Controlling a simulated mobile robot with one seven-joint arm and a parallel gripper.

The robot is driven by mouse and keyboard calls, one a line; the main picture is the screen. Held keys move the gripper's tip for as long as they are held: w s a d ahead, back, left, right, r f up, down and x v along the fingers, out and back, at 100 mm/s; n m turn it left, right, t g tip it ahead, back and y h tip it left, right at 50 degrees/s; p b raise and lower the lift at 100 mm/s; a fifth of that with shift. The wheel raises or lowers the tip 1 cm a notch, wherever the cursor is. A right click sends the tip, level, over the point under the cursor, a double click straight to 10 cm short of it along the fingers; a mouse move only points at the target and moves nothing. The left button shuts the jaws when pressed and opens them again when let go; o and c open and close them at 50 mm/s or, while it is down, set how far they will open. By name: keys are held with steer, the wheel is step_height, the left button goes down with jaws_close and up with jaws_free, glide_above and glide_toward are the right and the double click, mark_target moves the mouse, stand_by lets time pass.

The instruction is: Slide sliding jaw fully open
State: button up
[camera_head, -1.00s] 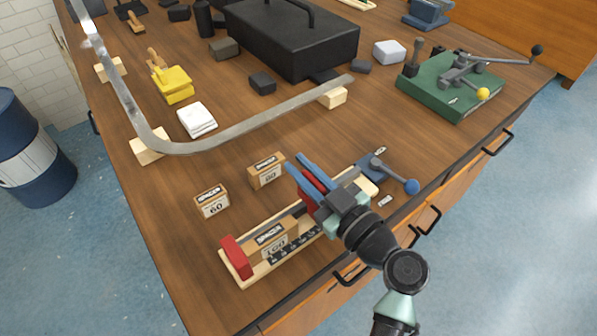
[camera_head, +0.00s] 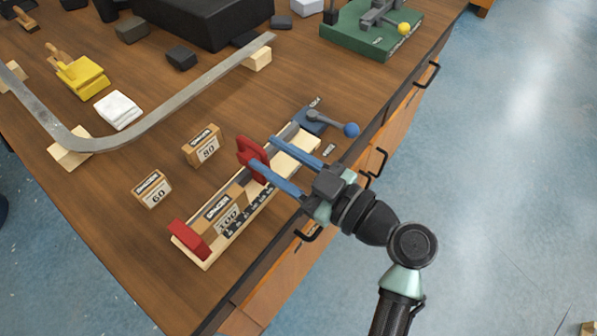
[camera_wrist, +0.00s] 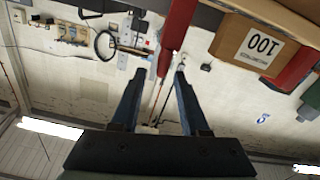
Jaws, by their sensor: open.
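The sliding jaw (camera_head: 253,158) is a red block on the pale wooden fixture (camera_head: 299,150). A red fixed jaw (camera_head: 190,241) stands at the fixture's near left end. The spacer marked 100 (camera_head: 222,208) lies between the two jaws, with a dark scale beside it. My gripper (camera_head: 259,152) has its blue fingers apart, with the tips at the sliding jaw. In the wrist view, the red sliding jaw (camera_wrist: 176,38) shows between and just beyond the fingertips; contact cannot be told. A blue clamp lever (camera_head: 335,124) sits at the fixture's far end.
Spacers marked 60 (camera_head: 152,189) and 80 (camera_head: 203,147) stand left of the fixture. A bent metal bar (camera_head: 170,107) on wooden blocks lies behind them. A green fixture (camera_head: 362,34) is at the back right. Drawer handles (camera_head: 376,163) stick out along the table's front.

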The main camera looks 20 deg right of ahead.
steer(key=v, duration=0.5)
steer(key=shift+s+b, duration=0.15)
steer(key=shift+b, duration=0.2)
